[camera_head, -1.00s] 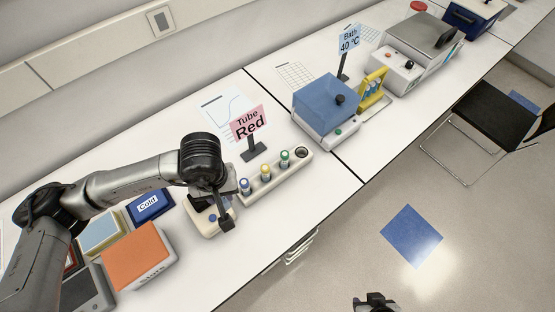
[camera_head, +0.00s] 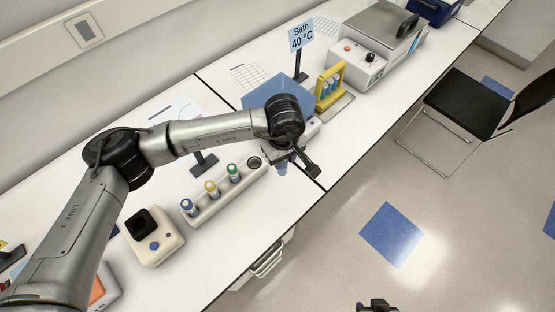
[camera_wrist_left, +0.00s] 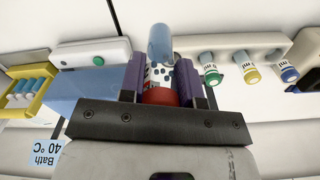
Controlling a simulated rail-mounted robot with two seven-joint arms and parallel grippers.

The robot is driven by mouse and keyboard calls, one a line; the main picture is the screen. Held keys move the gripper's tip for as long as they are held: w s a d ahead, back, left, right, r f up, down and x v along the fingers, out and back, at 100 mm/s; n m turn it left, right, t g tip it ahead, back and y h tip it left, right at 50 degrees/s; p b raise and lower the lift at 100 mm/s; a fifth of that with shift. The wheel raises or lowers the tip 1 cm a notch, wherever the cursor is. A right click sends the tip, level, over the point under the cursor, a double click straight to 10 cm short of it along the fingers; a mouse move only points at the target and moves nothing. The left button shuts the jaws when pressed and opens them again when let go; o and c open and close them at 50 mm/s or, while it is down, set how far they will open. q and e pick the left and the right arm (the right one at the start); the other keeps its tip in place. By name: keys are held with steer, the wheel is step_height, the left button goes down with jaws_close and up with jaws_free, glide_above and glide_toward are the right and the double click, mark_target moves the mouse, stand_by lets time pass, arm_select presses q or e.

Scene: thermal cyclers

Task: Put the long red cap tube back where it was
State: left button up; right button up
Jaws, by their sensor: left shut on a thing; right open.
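My left gripper (camera_head: 290,158) is shut on the long red cap tube (camera_wrist_left: 160,48). The tube's red cap sits between the fingers in the left wrist view, and its bluish body points away from the gripper. In the head view only a bit of the tube shows under the gripper, just right of the rack. The cream rack (camera_head: 224,194) holds a blue-capped tube (camera_head: 188,206), a yellow-capped tube (camera_head: 211,188) and a green-capped tube (camera_head: 233,171). Its right-end hole (camera_head: 254,162) is empty. My right gripper (camera_head: 377,305) is open and empty, at the bottom edge over the floor.
A cream device with a black top (camera_head: 154,236) stands left of the rack. A blue-lidded box (camera_head: 268,92) stands behind my left gripper, with a yellow tube holder (camera_head: 331,85) beside it. The bench's front edge runs close to the gripper.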

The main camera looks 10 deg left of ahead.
arm_select(q)
steer(key=shift+w+d+n, duration=0.4)
steer(key=shift+w+n, duration=0.1)
steer(key=shift+w, duration=0.1)
steer(key=shift+s+a+f+n, duration=0.1)
steer(key=shift+s+n, duration=0.1)
steer(key=shift+n, duration=0.3)
steer(key=shift+w+a+f+b, duration=0.25)
steer(key=shift+w+a+f, duration=0.45)
steer(key=shift+a+f, duration=1.15)
steer(key=shift+w+a+f+b, duration=0.2)
steer(key=shift+w+a+f, duration=0.55)
steer(key=shift+a+f, duration=1.05)
steer(key=shift+w+a+f+b, duration=0.25)
steer(key=shift+w+a+f, duration=0.45)
steer(key=shift+a+f, duration=1.1)
steer(key=shift+d, duration=0.1)
steer(key=shift+f, duration=0.15)
